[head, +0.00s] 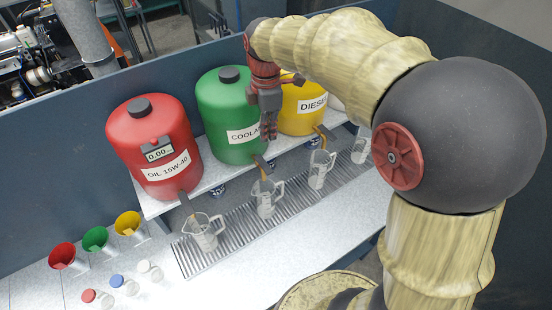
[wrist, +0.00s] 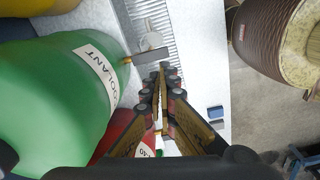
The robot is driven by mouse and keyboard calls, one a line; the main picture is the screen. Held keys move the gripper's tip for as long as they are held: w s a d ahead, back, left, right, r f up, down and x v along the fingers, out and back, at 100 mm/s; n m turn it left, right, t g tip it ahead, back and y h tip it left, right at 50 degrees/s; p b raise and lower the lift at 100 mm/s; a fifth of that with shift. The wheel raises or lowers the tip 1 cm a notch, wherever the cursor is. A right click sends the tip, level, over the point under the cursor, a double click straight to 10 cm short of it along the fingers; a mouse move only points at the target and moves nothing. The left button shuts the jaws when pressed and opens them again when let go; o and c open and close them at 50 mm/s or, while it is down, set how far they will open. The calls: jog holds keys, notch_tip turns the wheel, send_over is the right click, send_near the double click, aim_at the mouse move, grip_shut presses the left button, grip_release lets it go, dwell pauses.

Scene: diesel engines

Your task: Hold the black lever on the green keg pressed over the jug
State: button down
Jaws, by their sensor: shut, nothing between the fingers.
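The green keg (head: 222,125) labelled COOLANT stands on the shelf between a red and a yellow keg. It fills the left of the wrist view (wrist: 75,95). Its dark lever (head: 262,161) sits at the low front above a clear jug (head: 266,200). In the wrist view the lever (wrist: 151,56) is a grey bar beside the brass spout, with the jug (wrist: 150,40) beyond it. My gripper (head: 268,136) is shut and empty, pointing down in front of the label, above the lever. In the wrist view its fingertips (wrist: 163,70) appear close to the lever; I cannot tell whether they touch.
The red keg (head: 150,135) and yellow keg (head: 298,110) flank the green one. Several clear jugs stand along the drip grate (head: 235,235). Funnels (head: 95,238) and small capped bottles (head: 120,283) sit at the lower left. The front counter is clear.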

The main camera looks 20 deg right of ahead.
aim_at(269, 171)
jog(key=shift+s+n, duration=0.3)
jog(key=shift+n, duration=1)
jog(key=shift+a, duration=0.1)
notch_tip(269, 171, down, 14)
jog(key=shift+p, duration=0.8)
